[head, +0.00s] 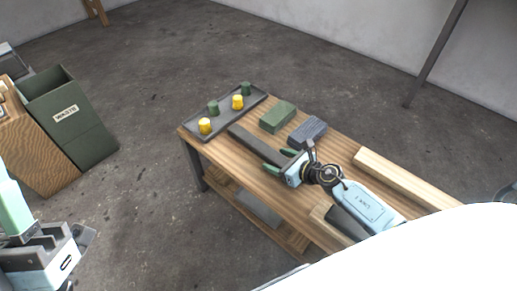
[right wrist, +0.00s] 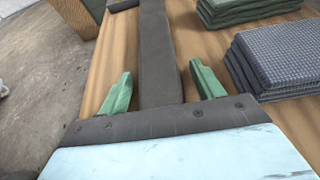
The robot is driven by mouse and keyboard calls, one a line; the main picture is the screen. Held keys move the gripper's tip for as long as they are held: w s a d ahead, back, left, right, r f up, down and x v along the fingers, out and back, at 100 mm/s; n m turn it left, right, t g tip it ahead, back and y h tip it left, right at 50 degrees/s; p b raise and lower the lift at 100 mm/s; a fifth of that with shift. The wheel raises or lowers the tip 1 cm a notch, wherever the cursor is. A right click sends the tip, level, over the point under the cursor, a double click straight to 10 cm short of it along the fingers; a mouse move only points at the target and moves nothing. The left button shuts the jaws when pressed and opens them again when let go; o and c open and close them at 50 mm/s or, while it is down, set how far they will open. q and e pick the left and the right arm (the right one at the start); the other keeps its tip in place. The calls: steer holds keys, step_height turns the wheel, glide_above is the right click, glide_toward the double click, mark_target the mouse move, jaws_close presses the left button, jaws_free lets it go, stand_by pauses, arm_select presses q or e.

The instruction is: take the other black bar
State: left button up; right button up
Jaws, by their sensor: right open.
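A long black bar (head: 258,146) lies flat on the wooden bench (head: 221,151), its far end near the tray. My right gripper (head: 280,166) is open at the bar's near end. In the right wrist view, the black bar (right wrist: 154,45) runs lengthwise between the two green fingers of the right gripper (right wrist: 161,80), with a gap on each side; its near end is hidden by the palm. Another dark, bar-like piece (head: 349,222) lies beside a pale wooden block, partly hidden by my right arm. My left gripper (head: 40,245) shows only partly at the lower left.
A dark tray (head: 222,117) with green and yellow cylinders is at the bench's far end. A green stack (head: 278,117) and a blue-grey stack (head: 307,132) lie right of the bar. A pale plank (head: 400,177) lies along the right edge. A green waste bin (head: 68,117) stands left.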

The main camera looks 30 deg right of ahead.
steer(key=c, duration=1.3)
steer(key=shift+r, duration=0.1)
steer(key=shift+c, duration=0.2)
